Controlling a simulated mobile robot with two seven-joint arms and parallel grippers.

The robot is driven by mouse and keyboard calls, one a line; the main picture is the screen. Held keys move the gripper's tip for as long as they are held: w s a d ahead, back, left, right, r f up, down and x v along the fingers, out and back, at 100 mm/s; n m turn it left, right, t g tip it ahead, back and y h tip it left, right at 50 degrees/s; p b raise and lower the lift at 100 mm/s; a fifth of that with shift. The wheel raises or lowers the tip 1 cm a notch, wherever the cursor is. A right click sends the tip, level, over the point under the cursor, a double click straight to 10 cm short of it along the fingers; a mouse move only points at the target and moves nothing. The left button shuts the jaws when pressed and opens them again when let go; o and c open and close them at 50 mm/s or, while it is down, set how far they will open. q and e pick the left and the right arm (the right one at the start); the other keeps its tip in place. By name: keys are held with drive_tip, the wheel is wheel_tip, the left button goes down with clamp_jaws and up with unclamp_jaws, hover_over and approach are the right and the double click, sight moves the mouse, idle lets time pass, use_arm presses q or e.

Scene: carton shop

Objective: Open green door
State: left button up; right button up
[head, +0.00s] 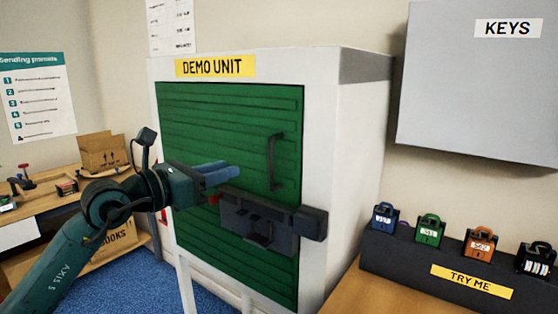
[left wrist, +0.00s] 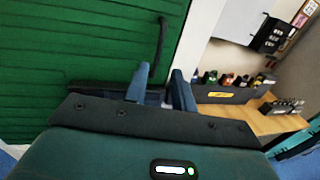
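The green door (head: 215,125) is shut in the front of a white cabinet labelled DEMO UNIT. A dark vertical handle (head: 274,162) is on its right side; the handle also shows in the left wrist view (left wrist: 161,42). A dark grey latch bar (head: 305,222) crosses the door below the handle and reaches onto the right frame. My left gripper (head: 236,171) is in front of the door, left of the handle and above the bar. In the left wrist view its fingers (left wrist: 160,70) are apart with nothing between them. My right gripper is not in view.
Several coloured padlocks stand on a dark TRY ME stand (head: 400,262) on the wooden table at right. A grey KEYS cabinet (head: 470,100) hangs above. A workbench (head: 62,200) with cardboard boxes is at left. Blue carpet (head: 135,285) shows at lower left.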

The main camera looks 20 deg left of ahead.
use_arm(q)
drive_tip(key=p+x, duration=0.2)
drive_tip(key=x, duration=0.2)
drive_tip(key=p, duration=0.2)
hover_over(271, 185)
drive_tip(key=shift+w, duration=0.3)
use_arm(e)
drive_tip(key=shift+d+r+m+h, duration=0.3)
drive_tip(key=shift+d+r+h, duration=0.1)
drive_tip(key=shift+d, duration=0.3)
use_arm(q)
drive_tip(key=shift+c, duration=0.4)
clamp_jaws()
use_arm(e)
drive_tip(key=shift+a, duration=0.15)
